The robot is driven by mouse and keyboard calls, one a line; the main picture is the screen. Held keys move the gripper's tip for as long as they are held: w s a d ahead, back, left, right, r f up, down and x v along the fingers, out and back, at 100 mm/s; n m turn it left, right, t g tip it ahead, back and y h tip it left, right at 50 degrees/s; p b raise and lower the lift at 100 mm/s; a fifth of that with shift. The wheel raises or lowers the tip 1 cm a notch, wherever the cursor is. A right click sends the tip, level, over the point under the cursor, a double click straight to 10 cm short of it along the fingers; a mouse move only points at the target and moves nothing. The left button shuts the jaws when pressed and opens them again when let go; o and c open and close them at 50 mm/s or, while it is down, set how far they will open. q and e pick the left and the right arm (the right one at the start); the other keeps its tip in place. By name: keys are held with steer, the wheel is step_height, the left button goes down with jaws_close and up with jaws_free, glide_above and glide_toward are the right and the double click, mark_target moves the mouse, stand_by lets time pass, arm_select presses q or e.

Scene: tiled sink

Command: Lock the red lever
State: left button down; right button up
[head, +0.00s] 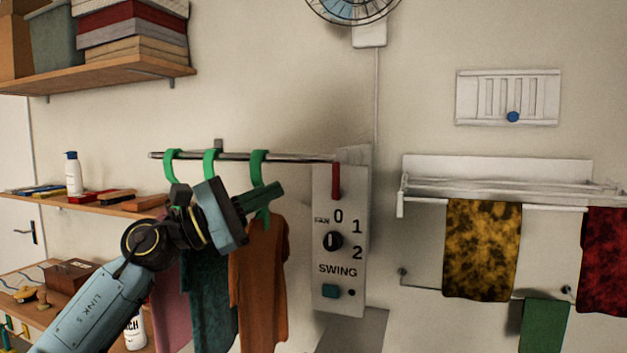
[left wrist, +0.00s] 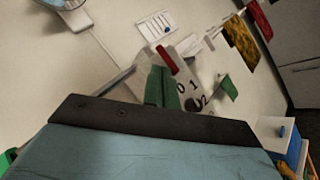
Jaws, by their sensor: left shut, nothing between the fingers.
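The red lever (head: 336,181) hangs straight down at the right end of the metal rail (head: 290,157), at the top of the white fan panel (head: 325,288). In the left wrist view the red lever (left wrist: 167,60) shows just beyond the green fingertips. My left gripper (head: 276,189) is shut and empty, with its fingers pointing right, in front of the hanging clothes and left of the lever. A gap separates the fingertips from the lever in the head view. My left gripper also shows in the left wrist view (left wrist: 161,82). My right gripper is out of view.
Green hangers (head: 211,165) carry pink, teal and orange garments (head: 262,262) on the rail, close to my left gripper. A towel rack (head: 495,185) is on the right.

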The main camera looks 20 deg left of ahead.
mark_target(337, 181)
arm_select(q)
steer(key=a+r+m+g+y, duration=0.2)
steer(key=a+r+m+y, duration=0.1)
steer(key=a+m, duration=0.2)
steer(key=shift+w+a+m+y, duration=0.2)
steer(key=shift+w+m+y, duration=0.1)
steer(key=shift+m, duration=0.5)
steer(key=p+x, duration=0.1)
steer(key=x, duration=0.2)
steer(key=p+x, duration=0.2)
steer(key=x, duration=0.2)
steer(key=p+x, duration=0.1)
steer(key=x, duration=0.2)
steer(key=shift+w+d+r, duration=0.1)
steer(key=shift+d+r, duration=0.15)
steer(key=shift+d+f+p, duration=0.1)
steer(key=shift+d+p, duration=0.3)
steer(key=shift+d, duration=0.5)
steer(key=shift+d+f+p, duration=0.15)
steer(key=shift+d+p, duration=0.25)
steer(key=shift+d, duration=0.5)
